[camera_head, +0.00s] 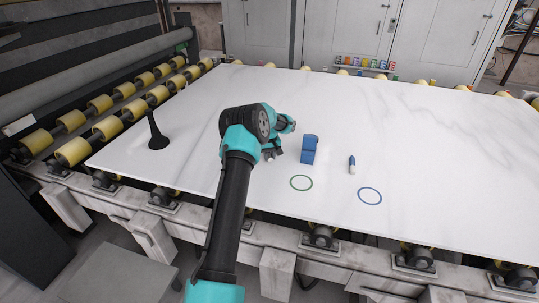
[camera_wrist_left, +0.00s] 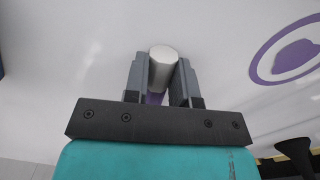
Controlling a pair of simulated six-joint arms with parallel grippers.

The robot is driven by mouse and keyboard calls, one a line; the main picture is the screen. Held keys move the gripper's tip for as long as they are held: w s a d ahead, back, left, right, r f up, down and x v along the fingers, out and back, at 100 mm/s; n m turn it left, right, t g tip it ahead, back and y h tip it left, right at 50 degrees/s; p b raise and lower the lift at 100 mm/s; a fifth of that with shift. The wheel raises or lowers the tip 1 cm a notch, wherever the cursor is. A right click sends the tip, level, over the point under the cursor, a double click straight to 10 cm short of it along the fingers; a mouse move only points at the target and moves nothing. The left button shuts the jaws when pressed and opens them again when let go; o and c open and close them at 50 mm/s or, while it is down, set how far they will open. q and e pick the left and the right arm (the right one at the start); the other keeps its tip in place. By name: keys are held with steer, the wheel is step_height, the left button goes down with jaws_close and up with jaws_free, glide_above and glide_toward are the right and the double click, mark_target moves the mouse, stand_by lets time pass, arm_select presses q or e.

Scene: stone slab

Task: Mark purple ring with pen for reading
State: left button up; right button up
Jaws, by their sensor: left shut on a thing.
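My left gripper (camera_head: 270,154) is low over the white slab (camera_head: 430,140), left of the blue block. In the left wrist view its fingers (camera_wrist_left: 161,80) are shut on a pen (camera_wrist_left: 162,55) with a white end and a purple part between the fingers. The purple ring (camera_wrist_left: 258,68) shows at the right of that view, apart from the pen, with a solid purple spot (camera_wrist_left: 295,56) inside it. In the head view my arm hides the ring. Whether the pen touches the slab cannot be told. My right gripper is not in view.
A blue block (camera_head: 309,150) stands right of my left gripper. A black flared stand (camera_head: 157,139) is at the left. The slab's right side is clear.

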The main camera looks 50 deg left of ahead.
arm_select(q)
steer(key=o, duration=0.9)
steer(key=shift+r, duration=0.1)
step_height(320, 180, up, 17)
steer(key=shift+a+r, duration=0.15)
steer(key=shift+a, duration=0.05)
steer(key=shift+w, duration=0.1)
stand_by(0.4)
